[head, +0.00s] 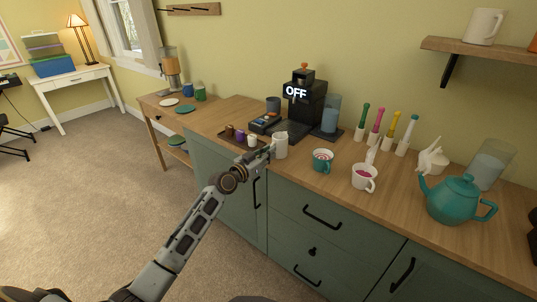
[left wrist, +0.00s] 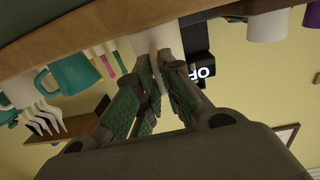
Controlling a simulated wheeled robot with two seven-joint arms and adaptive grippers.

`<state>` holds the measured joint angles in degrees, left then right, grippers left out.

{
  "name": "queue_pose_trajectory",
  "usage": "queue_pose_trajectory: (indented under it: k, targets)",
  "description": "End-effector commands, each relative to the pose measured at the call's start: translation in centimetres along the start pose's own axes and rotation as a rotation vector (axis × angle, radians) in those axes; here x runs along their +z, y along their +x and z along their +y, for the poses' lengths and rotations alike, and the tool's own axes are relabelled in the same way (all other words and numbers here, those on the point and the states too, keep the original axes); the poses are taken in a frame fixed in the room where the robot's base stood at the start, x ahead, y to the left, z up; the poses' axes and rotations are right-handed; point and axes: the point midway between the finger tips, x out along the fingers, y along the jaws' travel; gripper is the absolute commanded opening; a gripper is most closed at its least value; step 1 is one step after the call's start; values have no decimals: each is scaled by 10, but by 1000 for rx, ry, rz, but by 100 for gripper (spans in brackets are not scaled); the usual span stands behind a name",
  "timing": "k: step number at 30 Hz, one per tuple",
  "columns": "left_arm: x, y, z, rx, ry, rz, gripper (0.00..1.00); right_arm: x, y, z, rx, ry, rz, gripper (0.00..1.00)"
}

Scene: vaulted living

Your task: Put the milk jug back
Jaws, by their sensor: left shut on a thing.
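A white milk jug (head: 281,146) stands upright at the front edge of the wooden counter (head: 234,112), in front of the coffee machine. My left gripper (head: 268,151) reaches it from the front left and is shut on its near side, apparently the handle. In the left wrist view, which is upside down, the fingers of my left gripper (left wrist: 160,65) close on a thin white part of the milk jug (left wrist: 150,42). Whether the jug's base touches the counter is hard to tell. My right gripper is not in view.
The black coffee machine (head: 305,105) marked OFF stands behind the jug. A tray of small cups (head: 240,138) is to its left. A teal mug (head: 322,160), a white cup (head: 364,177) and a teal teapot (head: 455,199) stand to its right. A shelf (head: 490,50) holds a white pitcher.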

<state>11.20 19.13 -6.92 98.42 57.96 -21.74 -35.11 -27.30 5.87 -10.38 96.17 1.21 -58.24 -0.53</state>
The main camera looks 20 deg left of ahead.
Motion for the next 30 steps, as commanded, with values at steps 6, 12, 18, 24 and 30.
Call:
queue_pose_trajectory:
  k: [6,12,18,24,30]
  targets:
    - [-1,0,0,-1,1,3,0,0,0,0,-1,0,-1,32]
    - [0,0,0,-1,1,3,0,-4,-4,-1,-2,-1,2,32]
    - [2,0,0,0,0,0,24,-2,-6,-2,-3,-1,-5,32]
    - [2,0,0,0,0,0,30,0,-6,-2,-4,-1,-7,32]
    - [2,0,0,0,0,0,30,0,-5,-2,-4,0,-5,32]
